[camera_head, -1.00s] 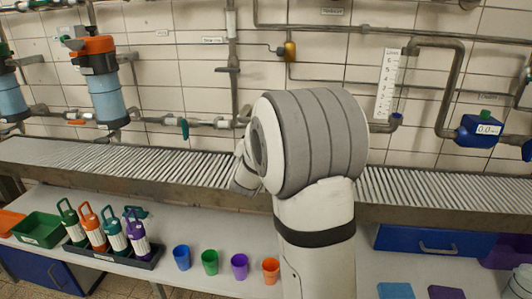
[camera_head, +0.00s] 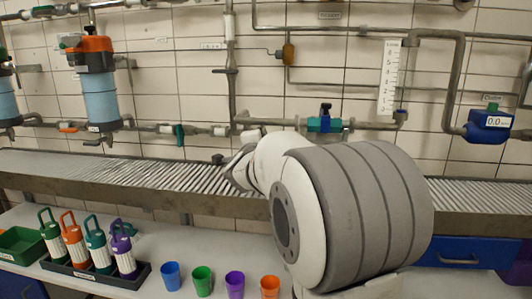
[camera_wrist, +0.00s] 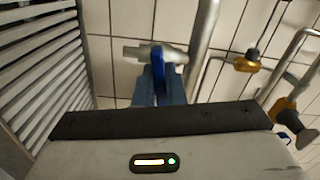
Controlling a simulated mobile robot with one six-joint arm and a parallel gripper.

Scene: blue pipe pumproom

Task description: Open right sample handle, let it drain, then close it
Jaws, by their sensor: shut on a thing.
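In the wrist view, a blue handle (camera_wrist: 158,66) sits on a short silver fitting (camera_wrist: 150,52) in front of the white tiled wall. My gripper (camera_wrist: 158,82) is shut on this handle, with its blue-grey fingers on either side. In the head view, my arm's big grey joint and wrist stand in front of the conveyor, and the handle and fingertips are hidden or cannot be made out. I cannot see any liquid draining.
A roller conveyor (camera_head: 120,172) runs along the wall under the pipes. Coloured cups and a bottle rack (camera_head: 90,274) stand on the table in front.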

